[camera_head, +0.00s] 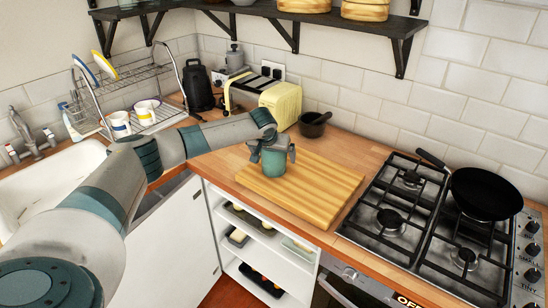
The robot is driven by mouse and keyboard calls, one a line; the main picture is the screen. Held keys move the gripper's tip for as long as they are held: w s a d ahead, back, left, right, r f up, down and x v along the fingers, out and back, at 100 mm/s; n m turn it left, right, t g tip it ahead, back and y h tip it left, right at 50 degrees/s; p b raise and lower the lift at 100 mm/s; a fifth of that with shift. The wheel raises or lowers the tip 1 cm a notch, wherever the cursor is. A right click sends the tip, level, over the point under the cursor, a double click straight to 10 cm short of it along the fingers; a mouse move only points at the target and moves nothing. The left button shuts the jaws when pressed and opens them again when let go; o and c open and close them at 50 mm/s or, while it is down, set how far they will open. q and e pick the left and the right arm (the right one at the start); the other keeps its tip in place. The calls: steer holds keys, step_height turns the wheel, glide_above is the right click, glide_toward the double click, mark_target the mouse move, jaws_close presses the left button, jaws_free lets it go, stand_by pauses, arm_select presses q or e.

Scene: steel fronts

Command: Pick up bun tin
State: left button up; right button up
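A dark tray (262,279) with several small orange-brown spots lies on the lowest open shelf of the white cabinet under the counter. It looks like the bun tin, but it is small in view and partly shaded. My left arm reaches in from the left, across the counter corner. My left gripper (273,155) is over the wooden chopping board, above and away from the tray. Grey finger parts stand on either side of a teal rounded shape; I cannot tell whether that shape is part of the gripper. My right gripper is not in view.
The chopping board (312,190) covers much of the counter beside the gas hob (420,220), which has a black pan (485,193). A mortar (312,125) and yellow toaster (282,103) stand behind. The upper cabinet shelf (248,220) holds small items. A sink lies left.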

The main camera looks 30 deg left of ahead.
arm_select(q)
steer(key=shift+w+f, duration=0.1)
steer(key=shift+f, duration=0.1)
stand_by(0.3)
steer(key=c, duration=1.6)
steer(key=shift+o, duration=0.2)
steer(key=shift+r, duration=0.15)
steer(key=shift+r+b, duration=0.65)
steer(key=shift+r, duration=0.25)
steer(key=shift+d+r+b, duration=0.25)
steer(key=shift+r+b, duration=0.3)
steer(key=shift+r, duration=0.55)
steer(key=s+d+r+b, duration=0.2)
steer(key=d+r+b, duration=0.2)
steer(key=d, duration=0.6)
steer(key=shift+s+d+r, duration=0.25)
steer(key=shift+d+r, duration=0.15)
steer(key=shift+r, duration=1)
